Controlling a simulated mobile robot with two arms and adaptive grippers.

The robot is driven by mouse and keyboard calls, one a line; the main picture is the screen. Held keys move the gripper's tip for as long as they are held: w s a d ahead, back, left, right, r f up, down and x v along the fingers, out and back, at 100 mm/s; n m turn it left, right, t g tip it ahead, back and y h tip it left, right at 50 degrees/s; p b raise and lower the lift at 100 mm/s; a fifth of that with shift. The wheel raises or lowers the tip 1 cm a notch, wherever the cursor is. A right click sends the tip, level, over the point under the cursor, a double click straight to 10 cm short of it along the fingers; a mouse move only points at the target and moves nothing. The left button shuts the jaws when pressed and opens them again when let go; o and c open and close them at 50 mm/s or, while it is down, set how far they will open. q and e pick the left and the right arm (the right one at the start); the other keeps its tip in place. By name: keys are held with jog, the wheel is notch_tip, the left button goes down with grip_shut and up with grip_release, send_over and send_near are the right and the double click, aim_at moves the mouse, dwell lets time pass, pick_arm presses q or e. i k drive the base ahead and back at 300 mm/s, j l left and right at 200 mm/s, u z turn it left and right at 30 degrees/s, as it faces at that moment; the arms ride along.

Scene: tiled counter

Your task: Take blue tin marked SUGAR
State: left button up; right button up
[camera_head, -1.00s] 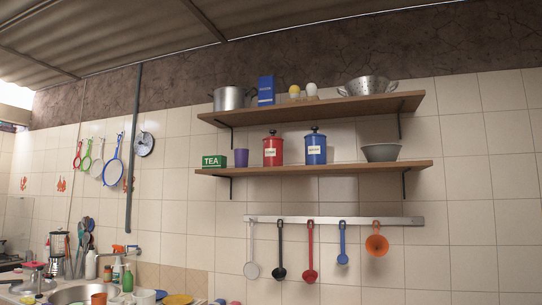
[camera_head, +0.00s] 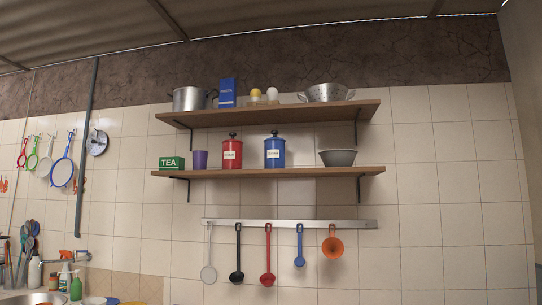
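A blue tin (camera_head: 275,153) with a dark knobbed lid and a white label stands upright on the lower wooden shelf (camera_head: 300,173). Its label is too small to read. A red tin (camera_head: 232,154) of similar shape, also with a white label, stands just to its left. A grey bowl (camera_head: 338,158) is to its right, with a gap between. Neither of my grippers shows in the head view.
A green TEA box (camera_head: 172,163) and a purple cup (camera_head: 200,159) share the lower shelf. The upper shelf (camera_head: 270,113) holds a pot, blue box and colander (camera_head: 327,93). Utensils hang from a rail (camera_head: 290,224) below. A cluttered counter is at lower left.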

aim_at(274, 149)
jog(key=i+j+z, duration=0.1)
jog(key=i+j, duration=0.15)
jog(key=i+j+z, duration=0.1)
jog(key=i+j, duration=0.15)
jog(key=j, duration=0.15)
jog(key=i+j, duration=0.25)
jog(key=i+j+z, duration=0.15)
jog(key=j, duration=0.3)
jog(key=i+j+z, duration=0.1)
jog(key=i+j, duration=0.15)
jog(key=j, duration=0.15)
